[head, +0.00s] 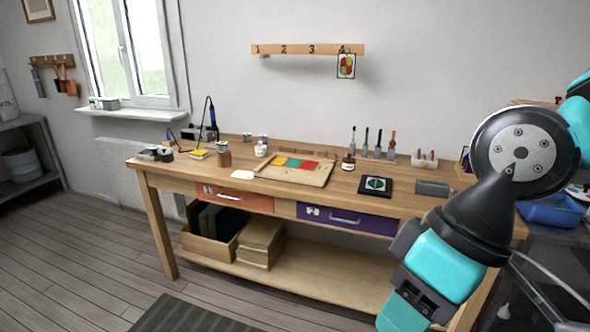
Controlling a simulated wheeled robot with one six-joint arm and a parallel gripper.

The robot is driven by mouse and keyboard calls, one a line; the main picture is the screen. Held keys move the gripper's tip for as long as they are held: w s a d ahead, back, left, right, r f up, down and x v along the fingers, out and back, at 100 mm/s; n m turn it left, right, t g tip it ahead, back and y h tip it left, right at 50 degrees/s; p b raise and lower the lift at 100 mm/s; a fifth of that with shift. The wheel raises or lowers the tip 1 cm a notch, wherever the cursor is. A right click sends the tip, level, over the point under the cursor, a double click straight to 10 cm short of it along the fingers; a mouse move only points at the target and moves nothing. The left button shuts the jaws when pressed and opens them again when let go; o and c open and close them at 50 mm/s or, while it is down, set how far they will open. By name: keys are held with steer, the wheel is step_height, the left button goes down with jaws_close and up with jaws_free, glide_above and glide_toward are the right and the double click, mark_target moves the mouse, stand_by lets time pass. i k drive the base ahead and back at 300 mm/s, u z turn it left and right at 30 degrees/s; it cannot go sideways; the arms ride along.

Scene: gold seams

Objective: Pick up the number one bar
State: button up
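I cannot make out a bar marked one for certain. A wooden wall rail (305,50) carries the numbers 1 to 4; a small picture panel (346,66) hangs under 4, and nothing large hangs under 1. An orange drawer (234,197) and a purple drawer (346,218) under the bench top each have a small label and a pale bar handle; both look shut. Several upright tools (372,147) stand at the bench's back right. My arm crosses the right side and runs out of the bottom edge; my gripper is not in view.
The wooden bench (335,195) holds a wooden board with coloured pieces (295,170), a black square plate (375,186), jars and a grey block (433,188). Boxes stand on its lower shelf. A blue bin (550,211) is at right. The floor at front left is mostly clear.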

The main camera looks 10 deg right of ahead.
mark_target(293, 149)
steer(key=u, duration=0.45)
steer(key=i, duration=1)
steer(key=u, duration=0.55)
steer(key=i, duration=1.15)
steer(key=z, duration=0.55)
steer(key=i, duration=0.95)
steer(key=z, duration=0.5)
